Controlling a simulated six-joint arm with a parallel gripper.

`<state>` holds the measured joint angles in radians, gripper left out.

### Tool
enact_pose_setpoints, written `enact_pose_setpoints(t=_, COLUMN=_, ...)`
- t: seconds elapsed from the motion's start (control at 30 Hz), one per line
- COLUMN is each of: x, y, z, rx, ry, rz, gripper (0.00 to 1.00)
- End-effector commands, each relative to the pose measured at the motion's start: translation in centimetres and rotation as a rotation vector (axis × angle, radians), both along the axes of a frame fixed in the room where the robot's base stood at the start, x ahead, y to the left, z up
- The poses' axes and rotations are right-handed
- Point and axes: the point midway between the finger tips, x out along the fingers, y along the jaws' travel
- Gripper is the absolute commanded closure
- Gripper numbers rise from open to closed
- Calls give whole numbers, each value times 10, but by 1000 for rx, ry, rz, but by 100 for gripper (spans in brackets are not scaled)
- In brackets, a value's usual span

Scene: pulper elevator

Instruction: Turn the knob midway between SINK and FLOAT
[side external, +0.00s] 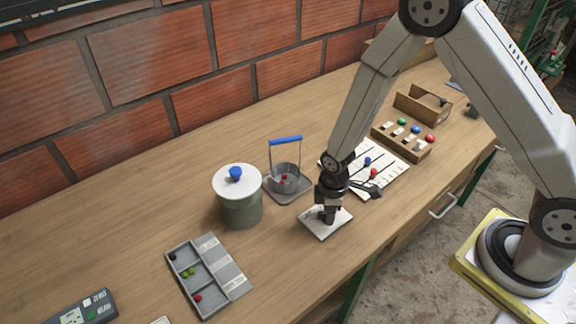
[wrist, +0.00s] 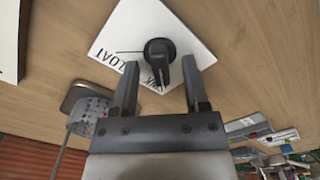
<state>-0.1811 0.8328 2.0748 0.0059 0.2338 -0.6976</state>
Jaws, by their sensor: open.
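The black knob (wrist: 160,52) stands on a white square plate (wrist: 178,22) in the wrist view. FLOAT is printed along the plate's left edge, and a thin line runs left from the knob. Another label beside the knob's bar is partly covered; only its last letters, apparently "NK", show. The bar reaches down toward that label. My gripper (wrist: 160,66) is open, one finger on each side of the knob, with gaps visible. In the side external view my gripper (side external: 327,217) points down over the plate (side external: 314,226) and hides most of the knob.
A clear cup with a blue handle (side external: 286,140) and a lidded pot (side external: 240,208) stand left of the plate. A slider board (side external: 388,181) lies close behind my gripper. A grey tray (side external: 233,279) lies front left. Bare wood surrounds the plate's front.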

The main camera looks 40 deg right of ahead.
Motion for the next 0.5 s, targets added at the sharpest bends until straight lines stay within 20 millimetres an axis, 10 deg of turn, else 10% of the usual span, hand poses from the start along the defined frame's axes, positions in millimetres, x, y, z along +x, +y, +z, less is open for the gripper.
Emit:
enact_pose_setpoints(t=0.4, x=0, y=0, z=-5, rx=0, ry=0, rz=0, gripper=41)
enact_pose_setpoints(t=0.5, x=0, y=0, z=-5, rx=0, ry=0, rz=0, gripper=70)
